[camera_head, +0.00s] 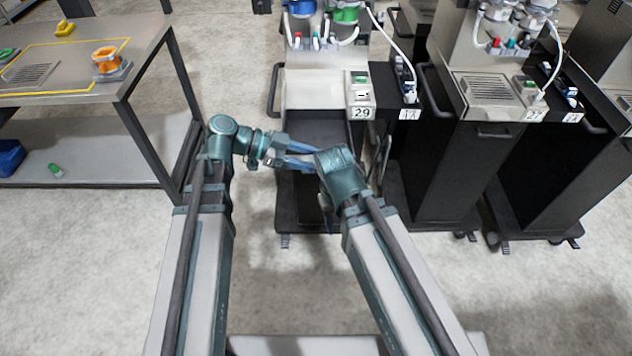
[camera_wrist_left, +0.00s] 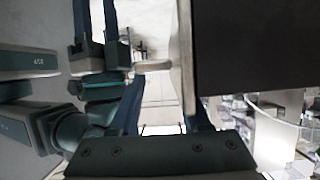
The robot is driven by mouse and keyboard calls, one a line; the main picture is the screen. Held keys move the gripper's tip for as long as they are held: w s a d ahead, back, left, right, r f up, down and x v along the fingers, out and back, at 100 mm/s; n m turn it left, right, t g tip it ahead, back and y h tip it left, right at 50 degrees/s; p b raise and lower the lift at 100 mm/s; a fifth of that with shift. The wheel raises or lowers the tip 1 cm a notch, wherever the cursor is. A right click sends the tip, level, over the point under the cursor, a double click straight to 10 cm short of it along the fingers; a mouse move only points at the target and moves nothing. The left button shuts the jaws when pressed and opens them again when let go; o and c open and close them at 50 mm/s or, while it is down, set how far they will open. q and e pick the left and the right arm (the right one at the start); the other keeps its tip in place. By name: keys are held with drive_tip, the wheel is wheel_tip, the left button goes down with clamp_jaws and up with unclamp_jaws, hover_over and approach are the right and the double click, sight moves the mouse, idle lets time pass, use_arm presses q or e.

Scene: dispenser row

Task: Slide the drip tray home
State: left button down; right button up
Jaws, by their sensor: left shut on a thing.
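A pale slab with a short handle, which looks like the drip tray (camera_wrist_left: 184,60), stands edge-on in the left wrist view. My left gripper (camera_wrist_left: 165,88) is shut on it at the handle. In the head view the grip is at the front of the dispenser marked 29 (camera_head: 312,92), where my arms hide much of it. I cannot tell how far out the tray stands. My right gripper (camera_wrist_left: 95,25) shows beside the left one in the left wrist view, its fingers apart and nothing seen between them.
More dispenser carts stand close on the right, one (camera_head: 487,88) with a slotted tray. A bench (camera_head: 80,82) on the left holds an orange item (camera_head: 107,60), a slotted plate (camera_head: 28,75) and a yellow piece (camera_head: 65,29). The floor between bench and carts is clear.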

sight(316, 128)
use_arm(q)
drive_tip(key=shift+s+a+f, duration=0.1)
drive_tip(key=shift+s+f, duration=0.45)
drive_tip(key=shift+f, duration=0.3)
drive_tip(key=shift+r, duration=0.2)
use_arm(e)
drive_tip(key=shift+f, duration=0.65)
use_arm(q)
drive_tip(key=shift+w, duration=0.15)
drive_tip(key=shift+w+f, duration=0.1)
drive_tip(key=shift+w, duration=4.25)
drive_tip(key=shift+w+f+b, duration=0.15)
drive_tip(key=shift+w+b, duration=0.05)
drive_tip(key=shift+w, duration=1.8)
drive_tip(key=shift+w+f+b, duration=0.15)
drive_tip(key=shift+w+b, duration=0.05)
drive_tip(key=shift+w, duration=1.8)
use_arm(e)
drive_tip(key=shift+f, duration=0.35)
use_arm(q)
drive_tip(key=shift+f, duration=0.25)
use_arm(e)
drive_tip(key=shift+f, duration=0.25)
use_arm(q)
drive_tip(key=shift+w, duration=0.2)
